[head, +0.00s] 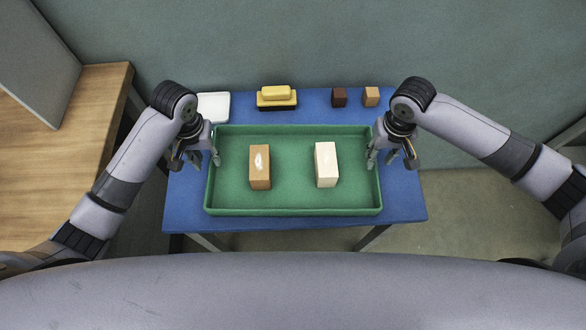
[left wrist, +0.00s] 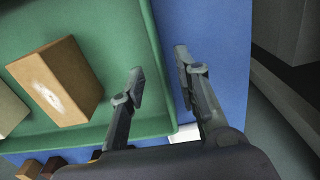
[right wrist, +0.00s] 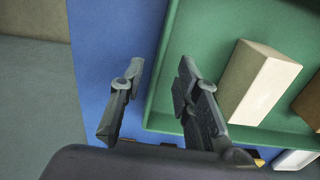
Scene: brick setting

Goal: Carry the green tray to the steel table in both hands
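The green tray (head: 292,200) lies on a blue table (head: 400,207) and holds a brown block (head: 260,168) and a cream block (head: 326,165). My left gripper (head: 197,162) is at the tray's left wall, fingers apart; in the left wrist view (left wrist: 159,72) one finger is over the tray's inside and the other outside the wall. My right gripper (head: 392,160) is at the right wall, also open; in the right wrist view (right wrist: 161,78) its fingers stand either side of the wall. Contact with the wall cannot be told. I see no steel table.
Behind the tray on the blue table are a white dish (head: 214,106), a yellow item on a dark base (head: 277,97), a dark brown cube (head: 339,97) and a lighter brown cube (head: 371,96). A wooden table (head: 62,160) stands left. Open floor (head: 480,215) shows right.

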